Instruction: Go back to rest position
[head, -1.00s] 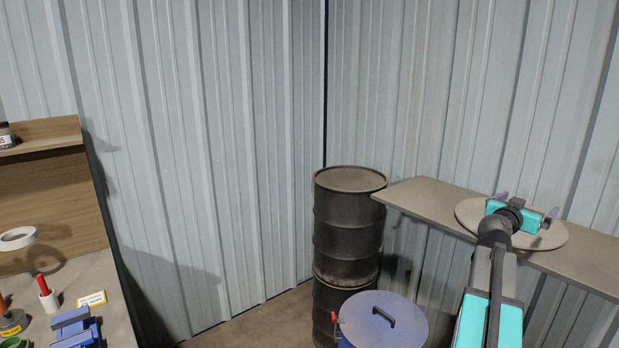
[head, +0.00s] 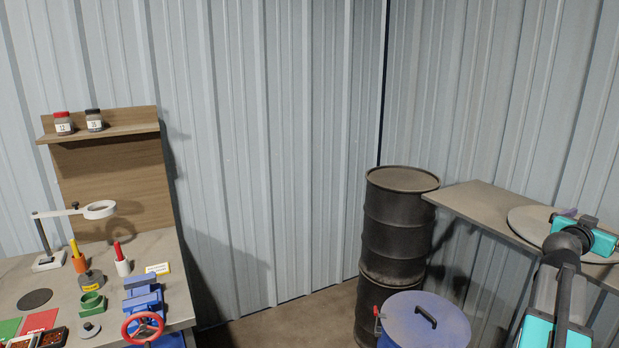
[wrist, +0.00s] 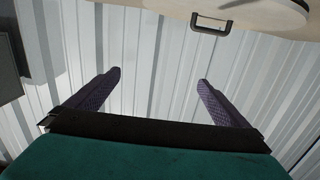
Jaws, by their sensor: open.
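My gripper (wrist: 160,85) is open and empty in the wrist view, with its two purple fingers spread apart and the pale corrugated wall behind them. In the head view my gripper (head: 588,222) is at the far right, in front of the round grey disc (head: 525,222) on the shelf. From this angle I cannot tell how far it is from the disc. A dark handle (wrist: 211,24) on a pale lid-like surface shows at the top of the wrist view.
A workbench (head: 205,262) at left holds a blue vise (head: 143,296), a magnifier lamp (head: 99,210), screwdrivers and small parts. Stacked dark drums (head: 400,225) stand in the corner. A blue lidded bin (head: 428,322) stands in front. A grey shelf (head: 470,199) runs along the right wall.

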